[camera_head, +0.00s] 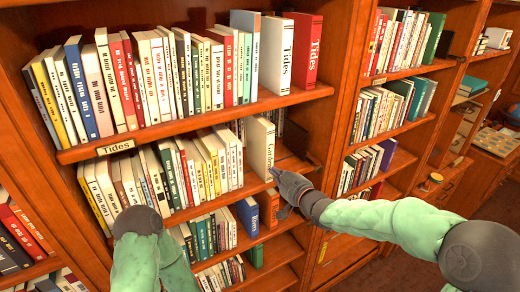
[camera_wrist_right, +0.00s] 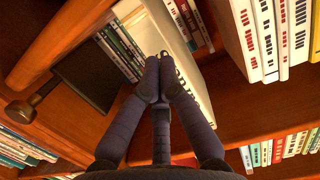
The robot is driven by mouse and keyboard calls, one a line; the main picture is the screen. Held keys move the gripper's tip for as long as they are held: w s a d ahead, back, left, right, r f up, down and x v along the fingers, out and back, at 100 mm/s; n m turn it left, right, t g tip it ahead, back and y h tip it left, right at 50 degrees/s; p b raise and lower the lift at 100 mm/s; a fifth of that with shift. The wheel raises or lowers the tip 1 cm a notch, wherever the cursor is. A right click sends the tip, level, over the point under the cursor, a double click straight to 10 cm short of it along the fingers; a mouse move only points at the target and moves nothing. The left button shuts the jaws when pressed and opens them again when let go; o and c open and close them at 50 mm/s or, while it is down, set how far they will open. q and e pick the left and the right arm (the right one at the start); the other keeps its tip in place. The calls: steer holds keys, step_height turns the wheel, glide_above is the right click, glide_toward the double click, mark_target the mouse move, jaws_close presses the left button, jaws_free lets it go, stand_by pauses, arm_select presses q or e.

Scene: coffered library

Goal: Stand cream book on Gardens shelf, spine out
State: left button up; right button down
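The cream book (camera_head: 260,148) stands upright on the second shelf (camera_head: 222,205), at the right end of a row. Its spine faces out and reads "Gardens". In the right wrist view the cream book (camera_wrist_right: 168,42) fills the area behind my fingertips. My right gripper (camera_head: 284,184) is at the book's lower front edge. In the right wrist view its fingers (camera_wrist_right: 160,72) are together against or just in front of the spine, not around the book; contact is unclear. My left arm shows at the lower left, but its gripper does not show.
The upper shelf (camera_head: 190,122), labelled Tides (camera_head: 115,147), holds a row with a white Tides book (camera_head: 277,55) and a red one (camera_head: 306,50). A blue book (camera_head: 248,216) and orange book (camera_head: 268,208) stand below.

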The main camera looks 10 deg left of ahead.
mark_target(270, 167)
steer(key=shift+w+a, duration=0.45)
steer(key=shift+w, duration=0.15)
stand_by(0.3)
steer(key=shift+x, duration=1.15)
steer(key=shift+r, duration=0.15)
steer(key=shift+b+v, duration=0.75)
steer(key=shift+v, duration=0.1)
steer(key=v, duration=0.1)
steer(key=b+v, duration=0.1)
steer(key=v, duration=0.2)
steer(key=shift+s+d+f, duration=0.1)
steer(key=shift+s+f, duration=0.05)
steer(key=shift+f, duration=0.25)
